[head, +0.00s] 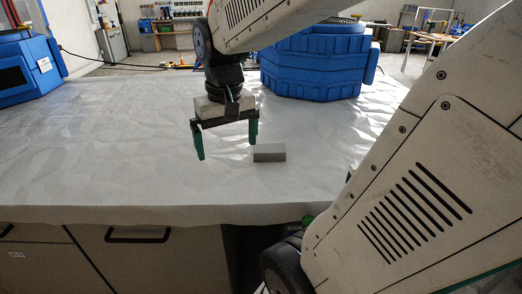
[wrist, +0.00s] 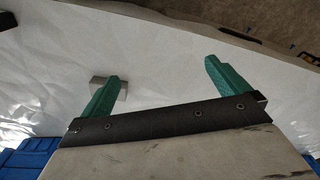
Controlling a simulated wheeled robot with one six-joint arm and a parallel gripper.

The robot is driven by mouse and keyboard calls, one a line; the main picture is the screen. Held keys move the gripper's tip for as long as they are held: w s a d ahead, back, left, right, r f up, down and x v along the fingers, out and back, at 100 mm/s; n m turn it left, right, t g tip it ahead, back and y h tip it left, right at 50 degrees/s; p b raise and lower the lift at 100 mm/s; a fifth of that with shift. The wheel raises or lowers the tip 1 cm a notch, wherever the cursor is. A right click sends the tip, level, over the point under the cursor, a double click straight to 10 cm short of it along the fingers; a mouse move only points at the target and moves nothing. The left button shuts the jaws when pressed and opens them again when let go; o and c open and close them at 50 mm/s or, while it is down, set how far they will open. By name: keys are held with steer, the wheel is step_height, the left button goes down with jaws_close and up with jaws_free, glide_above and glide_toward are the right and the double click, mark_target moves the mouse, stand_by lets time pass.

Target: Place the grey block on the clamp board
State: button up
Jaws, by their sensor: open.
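The grey block (head: 269,153) lies on the pale covered worktop, near its front edge. My gripper (head: 226,150) has its green fingers pointing down, spread apart with nothing between them. It hangs to the left of the block, with the right finger closest to it. In the wrist view the gripper (wrist: 161,68) is also open, and the block (wrist: 123,90) shows partly behind the left finger. I cannot make out a clamp board in either view.
A large blue machine (head: 312,66) stands at the back of the worktop (head: 110,150), right of my gripper. Another blue unit (head: 22,72) stands at the far left. The worktop between them is clear. A cabinet with a handle (head: 138,236) is below the front edge.

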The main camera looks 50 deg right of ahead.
steer(key=w+d+f+m, duration=0.2)
steer(key=w+d, duration=0.1)
steer(key=d, duration=0.6)
steer(key=m, duration=0.3)
glide_above(269, 148)
steer(key=a, duration=0.1)
steer(key=shift+g, duration=0.3)
step_height(269, 148, down, 4)
steer(key=shift+s+a+f, duration=0.1)
steer(key=shift+s+f, duration=0.05)
steer(key=f, duration=0.2)
steer(key=d+f, duration=0.1)
steer(key=f, duration=0.3)
steer(key=shift+d+f, duration=0.25)
steer(key=shift+f, duration=0.8)
steer(key=c, duration=0.8)
steer(key=shift+r, duration=0.1)
steer(key=shift+c, duration=0.2)
